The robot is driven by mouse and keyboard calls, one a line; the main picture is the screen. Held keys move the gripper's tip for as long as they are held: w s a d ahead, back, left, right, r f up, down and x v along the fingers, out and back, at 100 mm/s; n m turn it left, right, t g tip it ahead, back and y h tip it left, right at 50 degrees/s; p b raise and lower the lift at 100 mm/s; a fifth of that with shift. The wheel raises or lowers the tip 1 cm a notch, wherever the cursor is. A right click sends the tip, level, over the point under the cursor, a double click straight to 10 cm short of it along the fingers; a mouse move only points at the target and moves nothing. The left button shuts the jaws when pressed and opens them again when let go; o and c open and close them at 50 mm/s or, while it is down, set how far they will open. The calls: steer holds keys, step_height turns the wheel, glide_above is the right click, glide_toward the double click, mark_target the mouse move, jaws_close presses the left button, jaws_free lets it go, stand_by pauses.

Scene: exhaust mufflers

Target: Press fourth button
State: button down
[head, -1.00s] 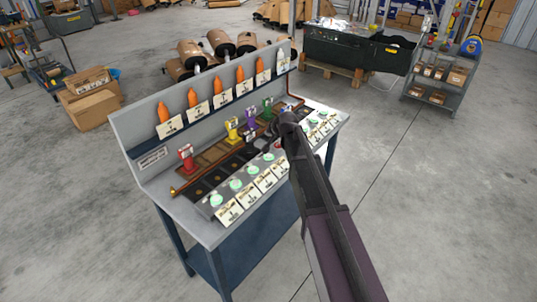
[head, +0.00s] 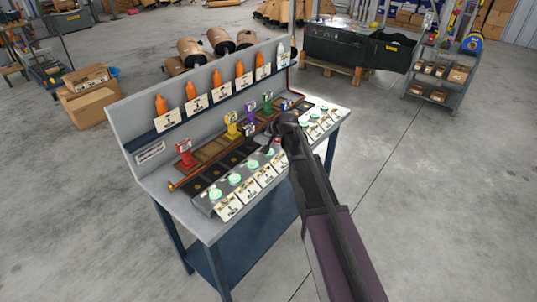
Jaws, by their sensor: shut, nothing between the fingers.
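A sloped grey panel (head: 203,205) runs along the front of the workbench. It carries a row of round pale-green buttons, each with a white label card in front. From the left, the first button (head: 219,197), the second button (head: 235,180) and the third button (head: 251,165) show clearly. My gripper (head: 269,147) is shut and empty, pointing down over the middle of the row, close to the fourth button. It and my arm cover part of the row there. I cannot tell whether it touches a button. More buttons (head: 304,126) show right of my arm.
Coloured stands, including a red one (head: 184,153) and a yellow one (head: 232,124), stand behind the panel. An upper shelf holds orange bottles (head: 190,91) and a white one (head: 281,53). Boxes (head: 92,107) lie on the floor at left; a cart (head: 440,78) stands at right.

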steer(key=shift+f+b, duration=2.45)
steer(key=shift+f, duration=0.35)
steer(key=shift+f, duration=0.2)
steer(key=shift+f+b, duration=0.25)
steer(key=shift+b, duration=0.2)
steer(key=shift+f+b, duration=0.3)
steer(key=shift+b, duration=0.05)
steer(key=shift+r, duration=0.1)
stand_by(0.4)
steer(key=shift+r+p, duration=0.7)
steer(key=shift+p, duration=0.15)
steer(key=shift+r+p, duration=2.5)
stand_by(0.3)
